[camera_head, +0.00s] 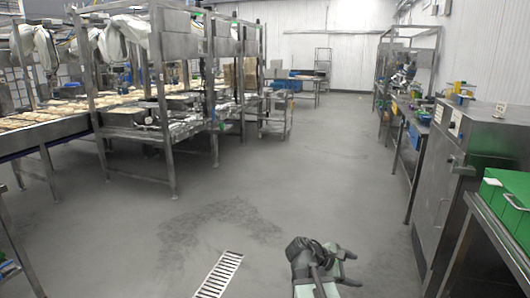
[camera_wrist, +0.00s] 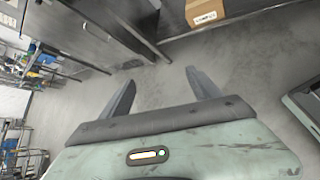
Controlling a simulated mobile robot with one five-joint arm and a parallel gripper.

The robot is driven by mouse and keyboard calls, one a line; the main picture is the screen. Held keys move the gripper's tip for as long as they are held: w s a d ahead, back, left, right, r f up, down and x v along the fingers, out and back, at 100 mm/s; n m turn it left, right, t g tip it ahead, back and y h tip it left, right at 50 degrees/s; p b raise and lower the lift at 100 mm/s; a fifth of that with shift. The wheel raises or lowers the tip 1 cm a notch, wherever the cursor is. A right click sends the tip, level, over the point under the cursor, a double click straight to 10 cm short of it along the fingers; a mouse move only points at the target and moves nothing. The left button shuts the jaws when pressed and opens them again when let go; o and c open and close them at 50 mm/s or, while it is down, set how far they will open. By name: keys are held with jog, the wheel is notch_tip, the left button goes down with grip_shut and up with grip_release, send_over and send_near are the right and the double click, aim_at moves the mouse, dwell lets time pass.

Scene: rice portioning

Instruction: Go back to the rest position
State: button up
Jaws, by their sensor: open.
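My gripper (camera_head: 343,262) shows at the bottom of the head view, right of centre, above bare grey floor. In the wrist view my gripper (camera_wrist: 162,88) has its two dark fingers spread well apart. Nothing is held between them, and only floor shows behind. The gripper touches nothing that I can see.
A conveyor (camera_head: 40,133) with rows of pale food portions and a steel frame (camera_head: 170,140) stand at left. A steel cabinet (camera_head: 465,165) and green box (camera_head: 508,195) stand at right. A floor drain (camera_head: 218,275) lies ahead. The middle aisle is clear. A cardboard box (camera_wrist: 232,8) shows at the wrist view's top.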

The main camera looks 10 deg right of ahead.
jog(key=s+a+f+m+y, duration=0.1)
jog(key=a+f+m+y, duration=0.3)
jog(key=a, duration=0.5)
jog(key=s+a+f+m+y, duration=0.1)
jog(key=a+f+m+y, duration=0.25)
jog(key=a, duration=0.65)
jog(key=a+f+m+y, duration=0.3)
jog(key=a+m+y, duration=0.15)
jog(key=a, duration=0.45)
notch_tip(320, 180, up, 14)
jog(key=p, duration=1.3)
jog(key=shift+s+m+g+h+p, duration=0.15)
jog(key=shift+m+g+h+p, duration=0.15)
jog(key=shift+h+p, duration=0.1)
